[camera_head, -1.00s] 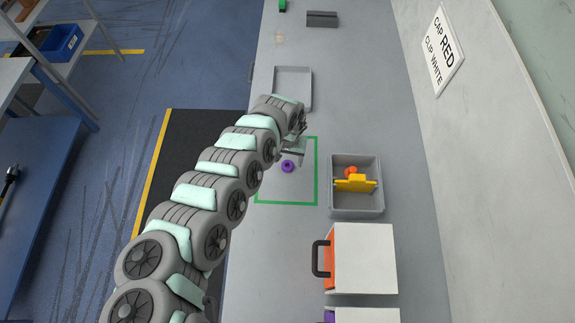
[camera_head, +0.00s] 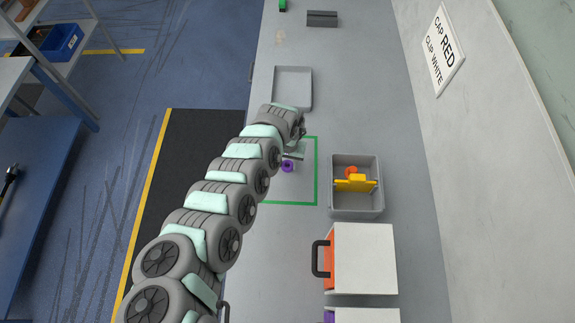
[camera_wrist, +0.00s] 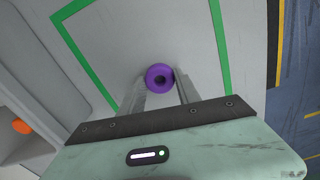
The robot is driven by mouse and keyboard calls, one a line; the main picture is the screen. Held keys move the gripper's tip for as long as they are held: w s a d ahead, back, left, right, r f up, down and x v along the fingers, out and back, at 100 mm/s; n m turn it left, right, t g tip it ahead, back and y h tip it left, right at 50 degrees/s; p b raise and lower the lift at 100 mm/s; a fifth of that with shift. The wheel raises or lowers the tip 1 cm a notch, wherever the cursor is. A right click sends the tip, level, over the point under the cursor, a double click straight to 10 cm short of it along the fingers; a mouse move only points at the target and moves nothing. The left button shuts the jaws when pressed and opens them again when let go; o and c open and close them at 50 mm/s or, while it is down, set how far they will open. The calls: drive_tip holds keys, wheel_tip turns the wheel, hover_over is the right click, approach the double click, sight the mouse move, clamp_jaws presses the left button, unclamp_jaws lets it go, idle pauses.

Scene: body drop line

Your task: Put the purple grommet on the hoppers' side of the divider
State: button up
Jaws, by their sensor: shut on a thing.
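I cannot tell whether the grommet touches the bench. The yellow divider (camera_head: 357,184) stands across the grey bin (camera_head: 356,210), to the right of the square. The hoppers, white boxes with coloured fronts, are below the bin: one with an orange front (camera_head: 366,258) and a partly cut-off one (camera_head: 366,315).
An orange part (camera_head: 351,171) lies in the bin, above the divider in the head view. An empty grey tray (camera_head: 293,69) stands above the square. A dark grey block (camera_head: 322,19) is farther up. The bench between square and bin is clear.

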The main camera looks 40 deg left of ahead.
sight(287, 165)
clamp_jaws()
wheel_tip(287, 165, up, 20)
drive_tip(key=p, duration=0.5)
drive_tip(key=shift+p, duration=0.3)
